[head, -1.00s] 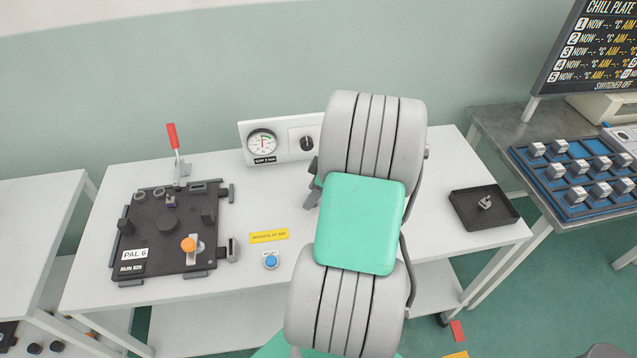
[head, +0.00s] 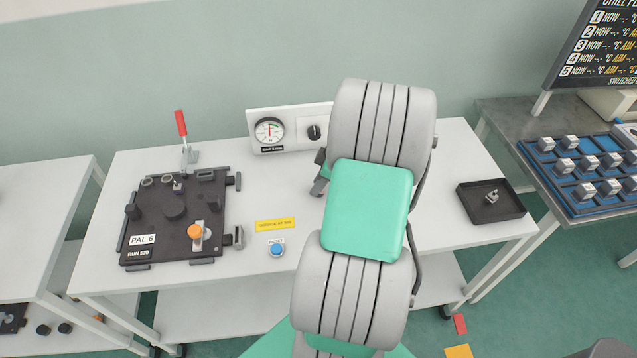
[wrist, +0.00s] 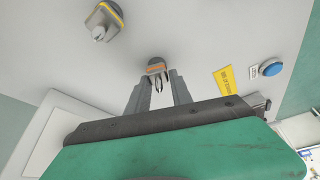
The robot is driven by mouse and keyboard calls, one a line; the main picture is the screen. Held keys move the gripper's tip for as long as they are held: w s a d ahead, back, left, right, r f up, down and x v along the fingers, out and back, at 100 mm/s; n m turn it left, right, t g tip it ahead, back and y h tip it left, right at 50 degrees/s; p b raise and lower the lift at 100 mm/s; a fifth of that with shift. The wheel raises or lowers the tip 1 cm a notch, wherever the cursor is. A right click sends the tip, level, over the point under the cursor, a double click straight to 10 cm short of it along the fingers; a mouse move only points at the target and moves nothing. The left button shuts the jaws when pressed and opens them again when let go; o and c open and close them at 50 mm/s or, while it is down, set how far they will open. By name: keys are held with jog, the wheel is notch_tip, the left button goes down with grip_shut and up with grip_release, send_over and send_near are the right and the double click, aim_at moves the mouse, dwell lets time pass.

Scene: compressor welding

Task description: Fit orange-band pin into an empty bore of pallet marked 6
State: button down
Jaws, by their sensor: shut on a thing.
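In the wrist view my gripper (wrist: 158,80) is shut on a grey pin with an orange band (wrist: 156,68), held at the fingertips over the white table. In the head view my arm hides the pin and most of the gripper. The dark pallet marked PAL 6 (head: 152,218) lies on the left of the table, left of my gripper. It carries ring-like openings at its far edge, dark posts and an orange-knobbed clamp (head: 196,232). I cannot tell which bores are empty.
A grey piece with a yellow-orange band (wrist: 103,20) sits apart from my gripper in the wrist view. A red-handled lever (head: 183,135) stands behind the pallet. A blue button (head: 277,250), gauge box (head: 269,131) and dark tray (head: 491,213) are on the table.

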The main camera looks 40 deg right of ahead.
jog(key=c, duration=1)
grip_release()
jog(key=shift+c, duration=0.2)
